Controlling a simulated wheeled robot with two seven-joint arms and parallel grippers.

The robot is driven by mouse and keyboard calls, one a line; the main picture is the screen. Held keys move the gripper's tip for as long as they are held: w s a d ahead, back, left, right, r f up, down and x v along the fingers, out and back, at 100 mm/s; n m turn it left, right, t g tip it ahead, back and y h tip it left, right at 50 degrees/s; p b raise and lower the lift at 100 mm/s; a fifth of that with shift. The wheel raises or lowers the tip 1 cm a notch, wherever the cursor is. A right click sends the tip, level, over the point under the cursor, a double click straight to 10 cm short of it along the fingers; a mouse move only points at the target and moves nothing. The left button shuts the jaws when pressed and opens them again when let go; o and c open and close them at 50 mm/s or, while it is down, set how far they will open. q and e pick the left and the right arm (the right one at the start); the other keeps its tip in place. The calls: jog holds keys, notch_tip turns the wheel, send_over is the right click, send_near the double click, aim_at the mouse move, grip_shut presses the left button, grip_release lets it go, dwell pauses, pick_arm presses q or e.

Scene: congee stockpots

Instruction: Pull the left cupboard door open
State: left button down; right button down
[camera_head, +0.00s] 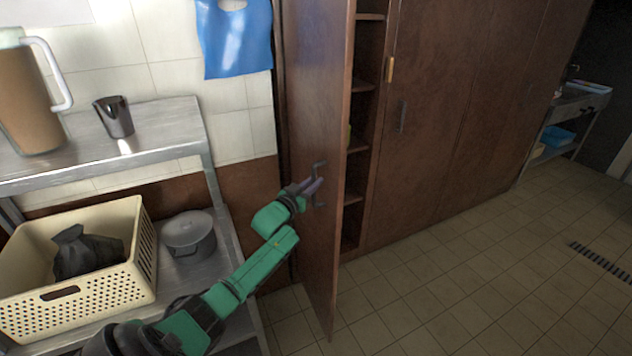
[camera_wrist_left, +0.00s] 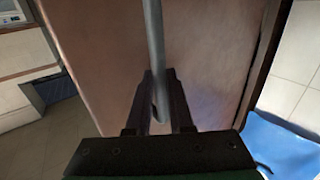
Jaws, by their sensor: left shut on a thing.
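The left cupboard door (camera_head: 312,130) is brown wood and stands swung well out from the cupboard (camera_head: 440,120), so part of the shelves (camera_head: 357,140) inside shows. Its dark bar handle (camera_head: 319,185) is on the door face near the free edge. My left gripper (camera_head: 312,188) is at this handle. In the left wrist view the two dark fingers (camera_wrist_left: 160,105) are shut on the grey handle bar (camera_wrist_left: 155,45), with the door face (camera_wrist_left: 100,50) behind it. My right gripper is not in view.
A steel rack (camera_head: 180,135) stands at the left with a brown pitcher (camera_head: 28,100), a dark cup (camera_head: 114,117), a cream basket (camera_head: 75,310) and a lidded pot (camera_head: 189,236). A blue apron (camera_head: 235,40) hangs on the wall. The tiled floor (camera_head: 450,290) at the right is clear.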

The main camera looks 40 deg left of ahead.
pick_arm(q)
jog(key=shift+w+r, duration=0.1)
jog(key=shift+r, duration=0.2)
jog(key=c, duration=0.8)
grip_release()
jog(key=shift+a, duration=0.15)
jog(key=shift+a+f, duration=0.1)
jog(key=shift+f, duration=0.15)
jog(key=s+d+b, duration=0.1)
jog(key=s+b, duration=0.1)
jog(key=s, duration=1.2)
jog(key=shift+s, duration=0.25)
jog(key=shift+d, duration=0.1)
